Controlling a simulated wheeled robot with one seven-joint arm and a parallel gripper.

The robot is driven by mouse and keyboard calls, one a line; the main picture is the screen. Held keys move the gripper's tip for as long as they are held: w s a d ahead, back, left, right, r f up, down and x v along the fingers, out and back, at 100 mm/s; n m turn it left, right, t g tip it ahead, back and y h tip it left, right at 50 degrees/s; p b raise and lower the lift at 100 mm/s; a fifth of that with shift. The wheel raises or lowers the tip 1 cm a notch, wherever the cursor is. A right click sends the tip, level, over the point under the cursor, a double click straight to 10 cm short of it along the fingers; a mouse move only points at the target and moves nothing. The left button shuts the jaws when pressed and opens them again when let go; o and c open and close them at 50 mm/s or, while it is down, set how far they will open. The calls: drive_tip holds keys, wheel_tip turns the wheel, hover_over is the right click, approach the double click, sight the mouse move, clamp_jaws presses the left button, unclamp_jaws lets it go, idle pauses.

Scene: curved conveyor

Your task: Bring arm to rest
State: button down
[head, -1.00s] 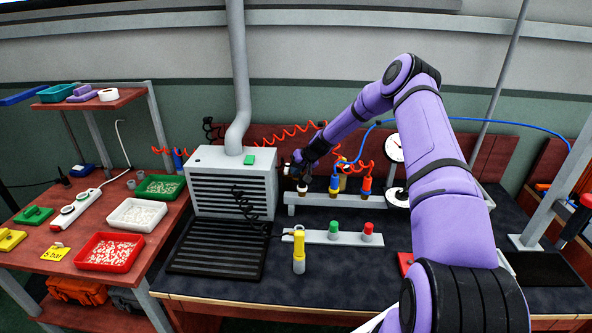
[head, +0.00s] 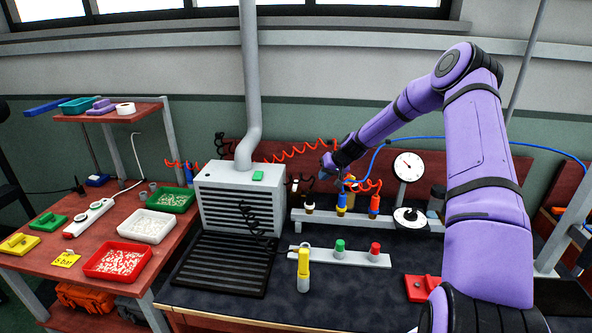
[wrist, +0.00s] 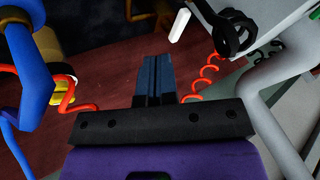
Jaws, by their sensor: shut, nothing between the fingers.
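My purple arm reaches in from the right in the head view, over the dark workbench (head: 340,278). My gripper (head: 326,172) is near the grey vented box (head: 238,200), to its right and above the back rack (head: 330,217). In the wrist view my gripper (wrist: 153,80) shows its two dark blue fingers side by side, pressed together with nothing between them. Red coiled hose (wrist: 205,80) and a blue part (wrist: 28,65) show on either side of the fingers, apart from them.
A front rail (head: 320,256) holds a green and a red knob. A yellow tool (head: 303,270) stands near it. A gauge (head: 408,167) is behind my arm's left side. Trays, including a red tray (head: 118,262), sit on the left table. The bench's front middle is mostly clear.

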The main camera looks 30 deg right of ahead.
drive_tip(key=s+a+r+n+g+h, duration=0.1)
drive_tip(key=s+a+r, duration=0.45)
drive_tip(key=r, duration=0.35)
drive_tip(key=s+a+r+n+h, duration=0.1)
drive_tip(key=s+a+r, duration=0.4)
drive_tip(key=s+r, duration=0.3)
drive_tip(key=s+a+r+n+g+h, duration=0.1)
drive_tip(key=s+a+r, duration=0.45)
drive_tip(key=r, duration=0.45)
drive_tip(key=s+a+r, duration=0.1)
drive_tip(key=s+r, duration=0.1)
drive_tip(key=s, duration=0.8)
drive_tip(key=s+a+r, duration=0.2)
drive_tip(key=s+r, duration=0.1)
drive_tip(key=s, duration=0.7)
drive_tip(key=s+a+r+t+h, duration=0.1)
drive_tip(key=s+r, duration=0.1)
drive_tip(key=s, duration=0.8)
drive_tip(key=shift+s+a+r, duration=0.15)
drive_tip(key=shift+a, duration=0.1)
